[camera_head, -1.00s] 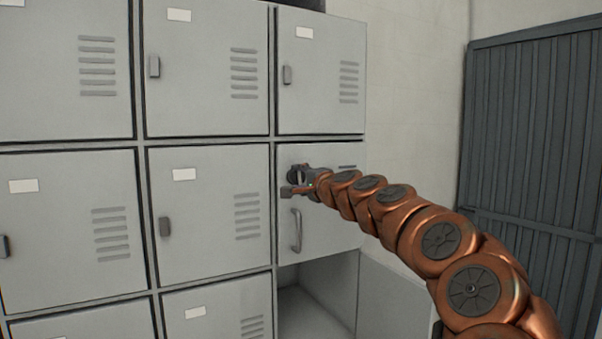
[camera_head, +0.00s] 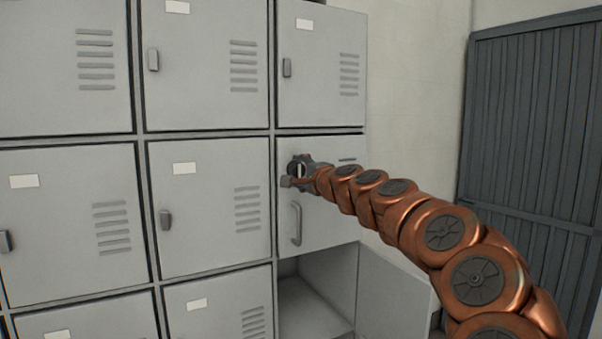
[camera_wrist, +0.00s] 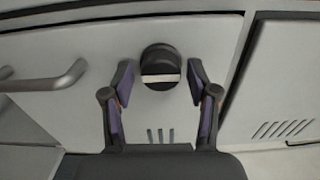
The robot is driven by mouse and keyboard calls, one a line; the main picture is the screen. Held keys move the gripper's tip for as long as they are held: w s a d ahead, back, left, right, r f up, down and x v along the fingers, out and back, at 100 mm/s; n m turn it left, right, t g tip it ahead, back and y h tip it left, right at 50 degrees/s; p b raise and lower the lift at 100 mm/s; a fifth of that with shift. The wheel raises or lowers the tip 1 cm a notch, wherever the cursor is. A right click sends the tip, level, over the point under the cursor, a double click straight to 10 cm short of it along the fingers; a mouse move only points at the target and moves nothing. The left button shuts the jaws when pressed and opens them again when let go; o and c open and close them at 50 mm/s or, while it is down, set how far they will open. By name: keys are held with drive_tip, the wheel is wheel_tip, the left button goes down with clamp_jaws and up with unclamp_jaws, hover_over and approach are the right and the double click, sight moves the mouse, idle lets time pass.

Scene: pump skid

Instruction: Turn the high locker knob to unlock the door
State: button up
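The high locker knob (camera_wrist: 160,68) is a round dark knob with a pale bar across its face. In the wrist view the bar lies nearly level. It is on the grey locker door (camera_head: 322,222), above a bar handle (camera_head: 296,224); the handle also shows at the left of the wrist view (camera_wrist: 45,82). My gripper (camera_wrist: 162,66) is open, with one finger on each side of the knob and a visible gap on both sides. In the head view my gripper (camera_head: 299,176) is at the door and partly covers the knob. The door looks closed.
Below is an open compartment (camera_head: 312,303) with its door (camera_head: 392,300) swung out to the right. Other closed lockers (camera_head: 208,205) with small latches stand to the left. A dark ribbed panel (camera_head: 528,165) stands at the right. Bare wall lies between.

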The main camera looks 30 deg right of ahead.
drive_tip(key=shift+o, duration=0.6)
drive_tip(key=shift+s, duration=0.1)
drive_tip(key=shift+s+r, duration=0.15)
drive_tip(key=shift+s, duration=0.45)
drive_tip(key=s+a, duration=0.1)
drive_tip(key=s, duration=0.9)
drive_tip(key=shift+s, duration=0.3)
